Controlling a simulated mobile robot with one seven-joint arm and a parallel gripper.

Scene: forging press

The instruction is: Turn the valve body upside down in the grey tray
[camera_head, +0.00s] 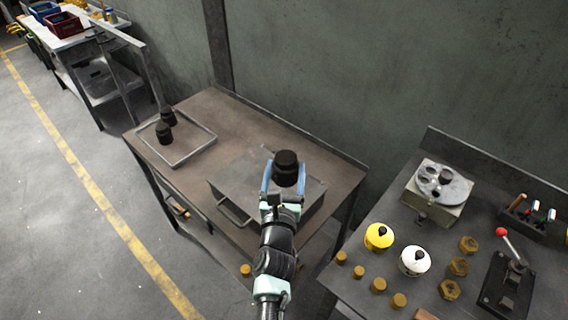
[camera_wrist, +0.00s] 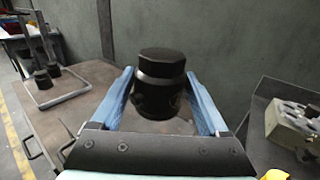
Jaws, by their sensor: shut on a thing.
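My gripper (camera_head: 284,176) is shut on a black valve body (camera_head: 287,160) and holds it up over the grey metal box on the brown table. In the wrist view the valve body (camera_wrist: 162,85) stands between the two blue fingers, with a flat, faceted cap on top and a rounder body below. Its underside is hidden. The grey tray (camera_head: 189,155) lies on the table's left part, well away from my gripper. Two similar dark pieces stand in the tray, one nearer (camera_head: 163,132) and one behind (camera_head: 169,117). The tray (camera_wrist: 62,97) also shows at the wrist view's left.
The grey metal box (camera_head: 232,190) with a handle sits under my gripper. The brown table (camera_head: 225,120) is clear between box and tray. A right-hand bench holds yellow (camera_head: 378,238) and white (camera_head: 414,262) pots, brass nuts and a red-knobbed lever (camera_head: 502,233). A wall stands behind.

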